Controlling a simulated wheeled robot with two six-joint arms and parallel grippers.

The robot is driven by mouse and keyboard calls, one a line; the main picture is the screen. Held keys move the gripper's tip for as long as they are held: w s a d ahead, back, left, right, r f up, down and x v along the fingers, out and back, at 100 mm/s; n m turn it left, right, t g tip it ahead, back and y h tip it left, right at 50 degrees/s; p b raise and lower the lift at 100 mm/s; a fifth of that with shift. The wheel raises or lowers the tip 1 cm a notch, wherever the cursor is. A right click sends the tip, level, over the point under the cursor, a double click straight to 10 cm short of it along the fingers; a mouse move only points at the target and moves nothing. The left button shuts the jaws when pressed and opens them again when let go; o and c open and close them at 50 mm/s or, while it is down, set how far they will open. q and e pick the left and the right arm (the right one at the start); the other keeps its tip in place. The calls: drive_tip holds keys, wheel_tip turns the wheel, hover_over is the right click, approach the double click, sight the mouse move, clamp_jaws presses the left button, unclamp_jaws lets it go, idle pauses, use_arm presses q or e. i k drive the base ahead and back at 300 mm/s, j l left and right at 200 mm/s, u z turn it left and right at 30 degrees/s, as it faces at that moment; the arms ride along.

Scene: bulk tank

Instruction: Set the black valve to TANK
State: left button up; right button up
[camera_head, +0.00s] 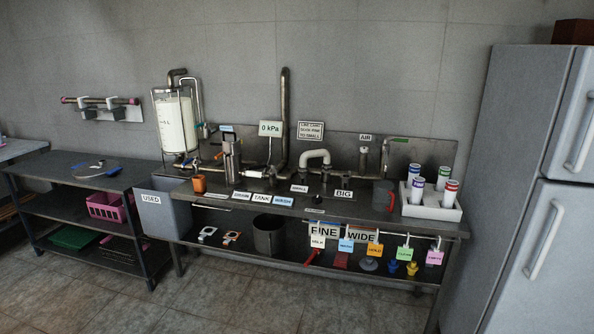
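A steel bench (362,210) carries pipework. On its front edge are three labels in a row, which seem to read DRAIN (242,195), TANK (263,199) and WASH (283,202). Dark fittings stand just behind these labels. The black valve is too small and dark to pick out among them, and its setting cannot be read. A clear tank (175,124) with whitish contents stands at the left of the bench. Neither of my grippers is in view.
A fridge (520,200) stands right; the floor in front is clear.

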sight(258, 167)
drive_tip(key=i+u, duration=0.1)
drive_tip(key=i, duration=0.35)
drive_tip(key=i+l+u, duration=0.15)
drive_tip(key=i, duration=0.3)
drive_tip(key=i+l+u, duration=0.1)
drive_tip(key=i, duration=0.35)
drive_tip(key=i+l+u, duration=0.15)
drive_tip(key=i, duration=0.3)
drive_tip(key=i+l+u, duration=0.1)
drive_tip(key=i, duration=0.35)
drive_tip(key=l, duration=0.1)
